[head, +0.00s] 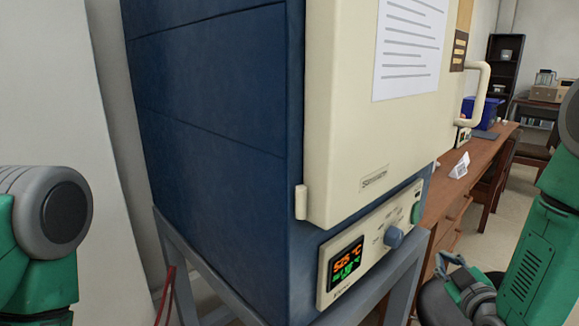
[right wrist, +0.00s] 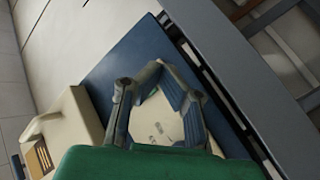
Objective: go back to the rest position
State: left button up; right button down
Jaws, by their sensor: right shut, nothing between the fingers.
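The muffle furnace has a dark blue side (head: 215,110) and a closed cream door (head: 345,130) with a curved handle (head: 485,95) at its right edge. Its control panel (head: 335,300) below has a lit display reading about 525 °C, a grey-blue knob (head: 394,237) and a green switch (head: 415,213). My right gripper (head: 444,262) is low at the right, beside the furnace stand in the picture. In the right wrist view its fingers (right wrist: 138,78) bow around an empty gap and meet at the tips, with cream and blue surfaces behind. My left gripper is out of view.
The furnace stands on a grey-blue metal frame (head: 250,302). A wooden desk (head: 440,195) with a small white sign (head: 460,166) and a blue bin (head: 482,112) extends behind at right. Chairs and a dark shelf (head: 503,75) are farther back. Floor shows at far right.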

jog(key=s+a+f+m+g+y, duration=0.1)
jog(key=s+a+f+g, duration=0.1)
jog(key=s+f+g, duration=0.3)
jog(key=s+a+f+m, duration=0.1)
jog(key=s+a+f, duration=0.1)
jog(key=f, duration=0.4)
jog(key=s+a+f+m+g, duration=0.1)
jog(key=s+f+g, duration=0.2)
jog(key=s, duration=0.6)
jog(key=s+a+f+m+g, duration=0.1)
jog(key=s+f+g, duration=0.3)
jog(key=s, duration=0.6)
jog(key=s+a+f+m+g, duration=0.2)
jog(key=s+f+g, duration=0.2)
jog(key=s, duration=0.5)
notch_tip(320, 180, down, 2)
jog(key=shift+s+f, duration=0.1)
jog(key=shift+s, duration=0.1)
jog(key=shift+w+a, duration=0.1)
